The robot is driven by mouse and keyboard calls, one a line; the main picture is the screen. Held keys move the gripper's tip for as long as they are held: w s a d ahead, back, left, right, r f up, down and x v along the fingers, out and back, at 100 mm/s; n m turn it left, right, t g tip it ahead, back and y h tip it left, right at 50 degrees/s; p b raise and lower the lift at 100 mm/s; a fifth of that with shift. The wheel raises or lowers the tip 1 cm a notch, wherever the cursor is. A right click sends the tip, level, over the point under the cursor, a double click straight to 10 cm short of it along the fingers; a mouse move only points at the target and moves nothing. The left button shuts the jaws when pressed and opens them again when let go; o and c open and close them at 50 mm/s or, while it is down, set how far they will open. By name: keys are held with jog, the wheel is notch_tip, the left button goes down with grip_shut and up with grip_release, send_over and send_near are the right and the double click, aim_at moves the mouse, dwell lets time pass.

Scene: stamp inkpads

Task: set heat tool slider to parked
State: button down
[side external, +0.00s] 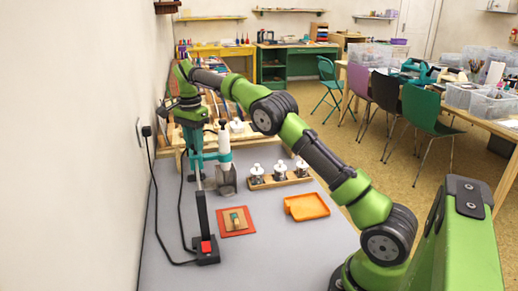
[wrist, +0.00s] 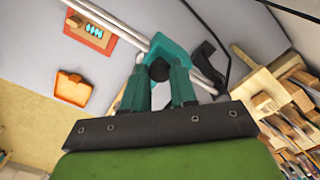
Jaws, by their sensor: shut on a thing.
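My gripper (side external: 195,160) has teal fingers, and in the wrist view my gripper (wrist: 160,75) is shut on a dark round knob (wrist: 159,69) between its fingertips. The knob appears to belong to the heat tool slider. A pale metal double rail (wrist: 122,31) runs diagonally past the fingertips. In the side view, a thin rail (side external: 197,182) shows below my gripper.
A red pad (side external: 226,229) with a wooden stamp and an orange tray (side external: 307,206) lie to the right. A rack of white-topped bottles (side external: 279,178) stands behind. A black cable (side external: 158,215) runs along the left.

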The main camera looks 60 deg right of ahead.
jog(key=shift+w+d+r, duration=0.1)
jog(key=shift+w+d, duration=0.25)
jog(key=shift+d, duration=0.05)
jog(key=c, duration=0.9)
grip_release()
jog(key=shift+s+a, duration=0.1)
jog(key=shift+a, duration=0.05)
